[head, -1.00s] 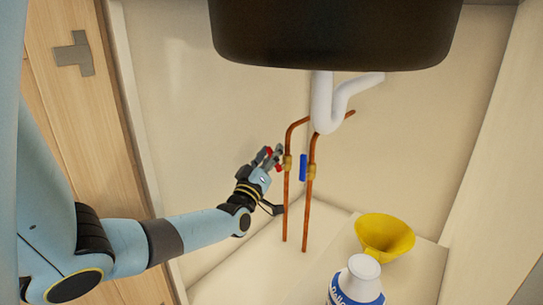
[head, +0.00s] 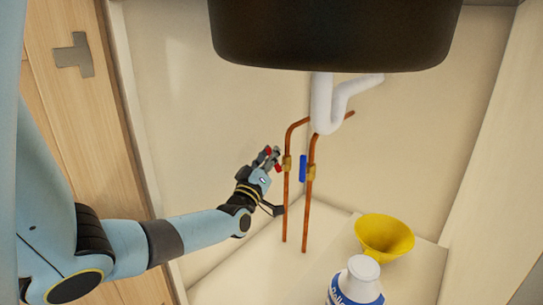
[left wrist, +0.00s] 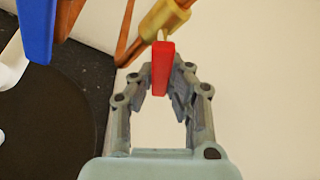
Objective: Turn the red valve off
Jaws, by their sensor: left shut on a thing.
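The red valve handle (left wrist: 161,68) is between the fingertips of my left gripper (left wrist: 165,75) in the left wrist view, and they are closed on it. It sticks out from a brass valve body (left wrist: 165,18) on a copper pipe, at an angle to the pipe. In the head view my left gripper (head: 272,158) is just left of the left copper pipe (head: 287,205), and red bits show at its fingers. The fingers partly hide the handle there. My right gripper is not in view.
A blue valve handle (head: 303,168) lies along the right copper pipe (head: 309,205), close by. A white drain pipe (head: 322,105) and dark sink basin (head: 335,35) are above. A yellow funnel (head: 385,238) and white-blue bottle (head: 358,280) stand at lower right.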

